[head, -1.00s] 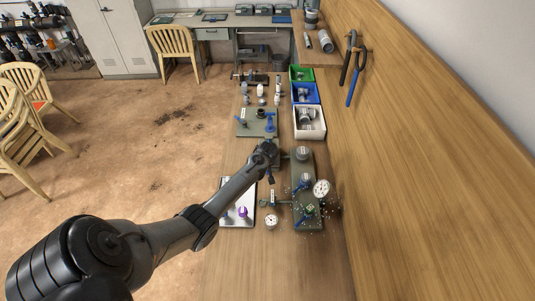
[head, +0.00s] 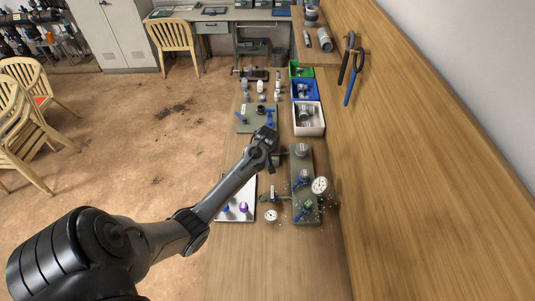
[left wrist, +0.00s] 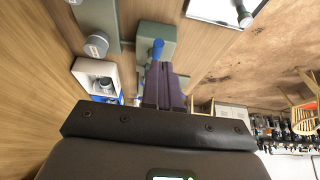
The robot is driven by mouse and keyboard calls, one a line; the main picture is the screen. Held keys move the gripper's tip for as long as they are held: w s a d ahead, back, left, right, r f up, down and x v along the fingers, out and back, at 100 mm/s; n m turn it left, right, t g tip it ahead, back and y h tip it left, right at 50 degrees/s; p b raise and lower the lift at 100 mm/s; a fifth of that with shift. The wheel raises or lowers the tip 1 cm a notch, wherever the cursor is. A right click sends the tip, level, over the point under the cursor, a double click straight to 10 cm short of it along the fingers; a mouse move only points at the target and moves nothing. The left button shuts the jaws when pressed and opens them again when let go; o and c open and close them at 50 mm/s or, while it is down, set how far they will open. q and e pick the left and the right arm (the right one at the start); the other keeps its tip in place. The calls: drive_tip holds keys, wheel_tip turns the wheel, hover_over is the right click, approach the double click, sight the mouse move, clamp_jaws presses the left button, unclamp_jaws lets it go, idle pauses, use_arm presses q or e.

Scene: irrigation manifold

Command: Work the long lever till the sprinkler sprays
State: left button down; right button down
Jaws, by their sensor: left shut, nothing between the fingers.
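My left gripper (left wrist: 165,85) is shut and empty. In the left wrist view its fingertips are close to a blue-tipped lever (left wrist: 157,48) on a grey-green box (left wrist: 155,35); I cannot tell whether they touch. In the head view my left wrist hides most of that lever and box. The grey-green manifold plate (head: 311,160) lies just right of the gripper. It bears blue valve handles (head: 303,180) and a small green fitting (head: 307,207). White specks like spray droplets surround this fitting. My right gripper is not in view.
A round gauge (head: 319,185) sits at the manifold's right edge, another gauge (head: 271,215) at its lower left. A white tray (head: 226,214) holds purple and blue parts. A white bin (head: 318,127) and blue bin (head: 314,98) stand beyond. The near bench is clear.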

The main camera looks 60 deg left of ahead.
use_arm(q)
drive_tip(key=shift+s+d+r, duration=0.2)
drive_tip(key=shift+d+r, duration=0.05)
drive_tip(key=shift+r, duration=0.35)
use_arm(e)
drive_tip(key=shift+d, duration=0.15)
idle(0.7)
